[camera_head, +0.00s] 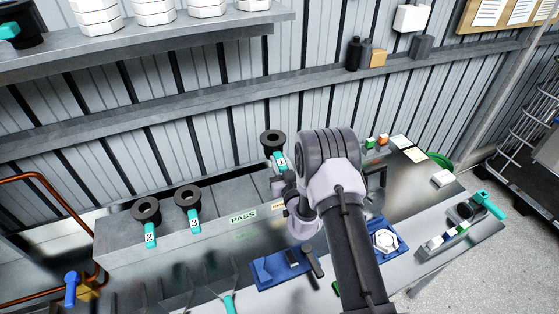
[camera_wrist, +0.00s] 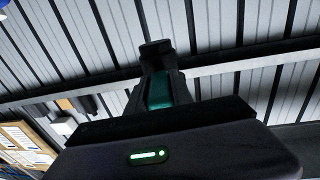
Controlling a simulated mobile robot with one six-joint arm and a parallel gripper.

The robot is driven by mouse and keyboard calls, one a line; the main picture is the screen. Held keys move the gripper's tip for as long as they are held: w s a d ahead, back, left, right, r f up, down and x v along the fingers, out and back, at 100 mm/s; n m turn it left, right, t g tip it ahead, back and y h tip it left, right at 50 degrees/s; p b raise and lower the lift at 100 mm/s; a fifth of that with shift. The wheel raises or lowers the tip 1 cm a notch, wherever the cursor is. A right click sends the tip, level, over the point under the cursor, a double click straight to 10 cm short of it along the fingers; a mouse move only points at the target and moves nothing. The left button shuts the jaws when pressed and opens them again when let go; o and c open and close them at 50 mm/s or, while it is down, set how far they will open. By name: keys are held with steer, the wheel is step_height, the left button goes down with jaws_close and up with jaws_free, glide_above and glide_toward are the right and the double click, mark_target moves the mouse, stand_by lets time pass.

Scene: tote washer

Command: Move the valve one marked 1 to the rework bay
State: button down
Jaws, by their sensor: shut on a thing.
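The valve marked 1 (camera_head: 272,142) has a dark ring-shaped body and a teal handle with a white 1 label. In the head view it is raised above the back of the bench, just left of my wrist. My gripper (camera_wrist: 160,92) is shut on its teal handle; the wrist view shows the teal between the fingers and the dark body (camera_wrist: 156,48) beyond. In the head view my arm hides most of the gripper. Valves marked 2 (camera_head: 147,210) and 3 (camera_head: 188,198) stand on the raised bench ledge to the left. I cannot make out a rework bay label.
A PASS label (camera_head: 243,216) is on the ledge front; a yellowish label (camera_head: 278,205) beside it is partly hidden. A blue tray (camera_head: 265,281) lies in front. Another teal-handled valve (camera_head: 465,210) lies at the right. A wall shelf (camera_head: 140,45) overhangs the back left.

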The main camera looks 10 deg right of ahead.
steer(key=shift+f+b, duration=2.4)
steer(key=shift+f, duration=1.05)
steer(key=shift+f+b, duration=0.35)
steer(key=shift+f, duration=0.1)
steer(key=shift+f+b, duration=0.5)
steer(key=shift+f, duration=0.2)
steer(key=shift+f, duration=0.1)
steer(key=shift+f+b, duration=0.5)
steer(key=shift+f, duration=0.05)
steer(key=shift+f, duration=0.2)
